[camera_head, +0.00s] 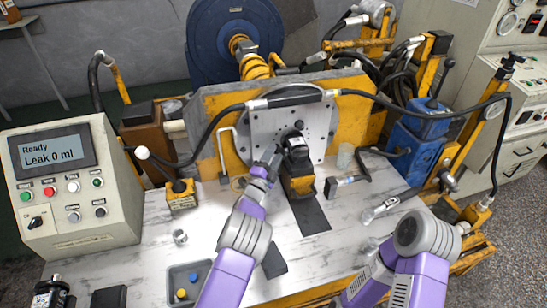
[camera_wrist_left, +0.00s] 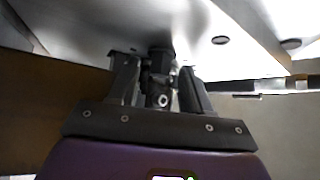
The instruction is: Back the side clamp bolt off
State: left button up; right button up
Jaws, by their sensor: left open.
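The hydraulic motor (camera_head: 298,165), black and yellow, sits against the upright metal plate (camera_head: 262,128) on the yellow-edged bench fixture. My left gripper (camera_head: 272,158) is just left of the motor, close to the plate. In the left wrist view, my left gripper (camera_wrist_left: 160,88) is open, with a finger on each side of a dark bolt-like part (camera_wrist_left: 160,82) with a bright round end. Gaps show beside the part. I take it for the side clamp bolt, but I cannot be sure. In the head view the gripper hides that spot. My right gripper is not in view.
A control box (camera_head: 70,180) reading "Ready, Leak 0 ml" stands left. A grey tray (camera_head: 172,276) with small blue and yellow parts is at the front. A hammer-like tool (camera_head: 350,180) and a silver tool (camera_head: 382,207) lie right. Black hoses (camera_head: 205,133) arch around the fixture.

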pick_arm(q)
grip_shut()
jog(key=shift+d+f+n+t+y, duration=0.1)
jog(key=shift+f+n+t+y, duration=0.1)
jog(key=shift+n+t, duration=0.5)
jog(key=shift+f+n+t+y, duration=0.15)
jog(key=shift+n+t, duration=0.25)
jog(key=shift+n, duration=0.5)
jog(key=shift+r, duration=0.1)
grip_release()
jog(key=shift+s+f+p, duration=0.2)
jog(key=shift+s+p, duration=0.2)
jog(key=s+a+p, duration=0.3)
jog(key=s+a, duration=0.1)
jog(key=s, duration=0.7)
jog(key=shift+s+a, duration=0.25)
